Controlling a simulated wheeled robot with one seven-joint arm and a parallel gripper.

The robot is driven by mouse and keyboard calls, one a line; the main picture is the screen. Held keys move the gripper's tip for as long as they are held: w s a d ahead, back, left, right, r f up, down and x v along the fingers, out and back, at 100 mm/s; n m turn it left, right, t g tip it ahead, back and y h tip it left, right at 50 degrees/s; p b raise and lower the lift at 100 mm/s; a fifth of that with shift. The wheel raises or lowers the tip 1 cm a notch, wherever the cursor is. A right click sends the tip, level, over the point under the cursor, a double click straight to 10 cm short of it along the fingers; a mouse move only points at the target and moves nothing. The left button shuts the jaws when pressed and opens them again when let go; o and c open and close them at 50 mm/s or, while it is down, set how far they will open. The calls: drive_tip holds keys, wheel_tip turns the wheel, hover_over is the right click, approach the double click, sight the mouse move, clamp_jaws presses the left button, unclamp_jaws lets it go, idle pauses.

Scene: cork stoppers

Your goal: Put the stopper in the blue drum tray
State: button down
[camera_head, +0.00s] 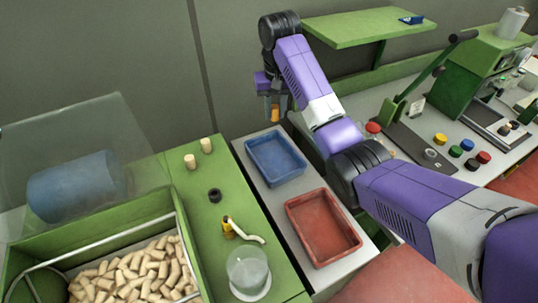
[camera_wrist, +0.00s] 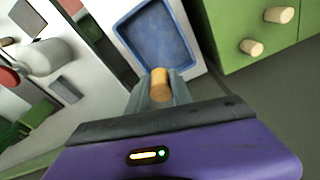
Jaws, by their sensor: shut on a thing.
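My gripper (camera_head: 274,108) is shut on a cork stopper (camera_wrist: 160,85), which also shows between the fingers in the head view (camera_head: 275,114). The stopper is held in the air behind the far end of the blue tray (camera_head: 252,152). In the wrist view the blue tray (camera_wrist: 134,20) lies just beyond the fingertips and looks empty. The fingers (camera_wrist: 158,88) grip the stopper's sides.
Two corks (camera_head: 198,153) stand on the green bench (camera_head: 172,165), left of the blue tray. A red tray (camera_head: 328,240) sits nearer on the same white surface. A bin of corks (camera_head: 135,275), a glass vessel (camera_head: 248,268) and a coloured-button panel (camera_head: 455,150) stand around.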

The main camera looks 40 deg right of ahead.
drive_tip(key=b, duration=0.4)
hover_over(274, 160)
wheel_tip(274, 160, down, 14)
drive_tip(key=shift+s+a+f, duration=0.1)
drive_tip(key=shift+s, duration=0.05)
drive_tip(key=shift+f, duration=2.35)
drive_tip(key=shift+f, duration=0.15)
drive_tip(key=c, duration=1.1)
unclamp_jaws()
drive_tip(key=shift+c, duration=0.2)
wheel_tip(274, 160, up, 12)
drive_tip(key=s, duration=0.1)
drive_tip(key=shift+a, duration=0.4)
drive_tip(key=shift+s, duration=0.1)
